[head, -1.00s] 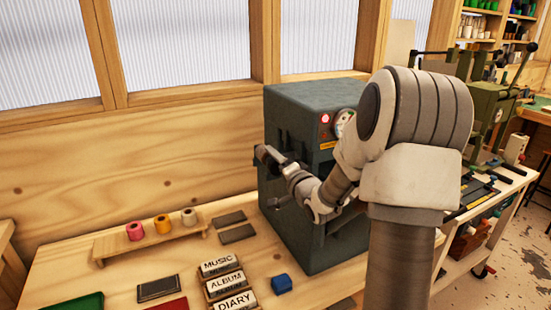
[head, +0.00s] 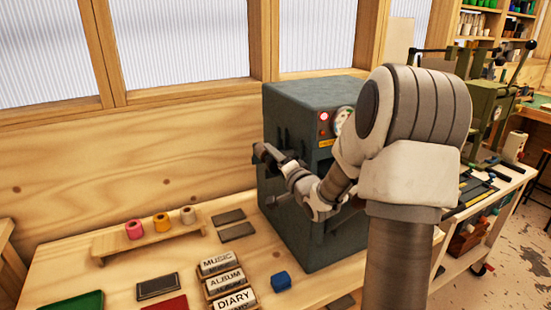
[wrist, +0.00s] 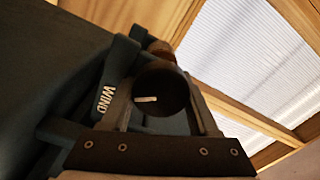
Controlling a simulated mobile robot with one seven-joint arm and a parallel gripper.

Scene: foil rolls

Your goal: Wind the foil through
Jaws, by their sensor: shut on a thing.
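The dark grey-green machine (head: 300,100) stands on the bench with a red light and a dial on its front. In the wrist view its side carries a WIND label (wrist: 105,98) beside a round black knob (wrist: 162,88) with a white mark. My gripper (head: 264,153) is at the machine's left side. In the wrist view my gripper (wrist: 162,105) is shut on the knob, one finger on each side. Pink (head: 135,229), orange (head: 161,224) and tan (head: 188,215) foil rolls stand on a small wooden rack (head: 150,239) to the left. Foil inside the machine is hidden.
MUSIC, ALBUM and DIARY blocks (head: 226,281) and a blue block (head: 281,282) lie in front of the machine. Dark flat plates (head: 236,232) lie to its left. A wooden wall with windows is close behind. A green press (head: 490,110) stands at the right.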

